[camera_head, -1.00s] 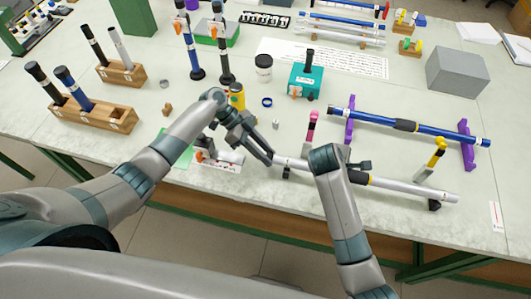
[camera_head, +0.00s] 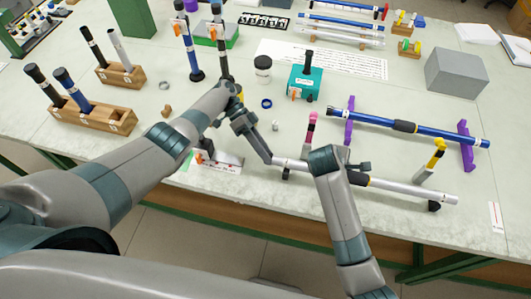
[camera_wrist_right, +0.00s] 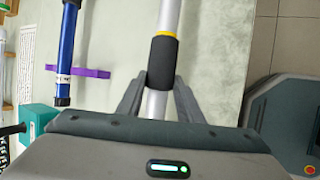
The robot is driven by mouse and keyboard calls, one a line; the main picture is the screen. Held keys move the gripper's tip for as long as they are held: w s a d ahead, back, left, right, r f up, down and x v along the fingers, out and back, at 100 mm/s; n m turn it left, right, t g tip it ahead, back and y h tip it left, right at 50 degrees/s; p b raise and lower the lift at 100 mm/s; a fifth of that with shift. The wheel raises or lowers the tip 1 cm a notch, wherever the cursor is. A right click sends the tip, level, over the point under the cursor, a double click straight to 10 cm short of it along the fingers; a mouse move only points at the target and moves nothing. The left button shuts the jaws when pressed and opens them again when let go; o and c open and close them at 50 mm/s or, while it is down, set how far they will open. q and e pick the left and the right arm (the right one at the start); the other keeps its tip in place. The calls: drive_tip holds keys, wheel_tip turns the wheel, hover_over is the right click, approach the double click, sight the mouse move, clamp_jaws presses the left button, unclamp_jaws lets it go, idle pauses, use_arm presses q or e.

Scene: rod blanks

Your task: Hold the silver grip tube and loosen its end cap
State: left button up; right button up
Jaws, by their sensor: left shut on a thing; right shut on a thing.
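The silver grip tube (camera_head: 405,188) lies near the front edge of the table, with a black grip sleeve and a yellow band by its middle. My right gripper (camera_head: 343,173) is shut on the tube; in the right wrist view its fingers (camera_wrist_right: 157,102) close around the tube just beside the black sleeve (camera_wrist_right: 162,62). My left gripper (camera_head: 268,158) is shut at the tube's left end, where the end cap is. The fingers hide the cap, so I cannot tell whether it has moved along the tube.
A pink-topped clamp stand (camera_head: 312,122) and a yellow-topped one (camera_head: 437,157) stand along the tube. Behind it a blue tube (camera_head: 375,122) rests on purple supports (camera_head: 467,145). A teal box (camera_head: 305,82) and a blue ring (camera_head: 266,103) are further back.

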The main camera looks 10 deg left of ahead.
use_arm(q)
drive_tip(key=shift+d+r+g, duration=0.1)
drive_tip(key=shift+d+g, duration=0.05)
drive_tip(key=shift+g, duration=0.15)
idle(0.5)
drive_tip(key=o, duration=1.1)
drive_tip(key=shift+c, duration=0.2)
drive_tip(key=shift+s, duration=0.1)
drive_tip(key=shift+r, duration=0.15)
wheel_tip(320, 180, up, 10)
drive_tip(key=shift+f, duration=0.2)
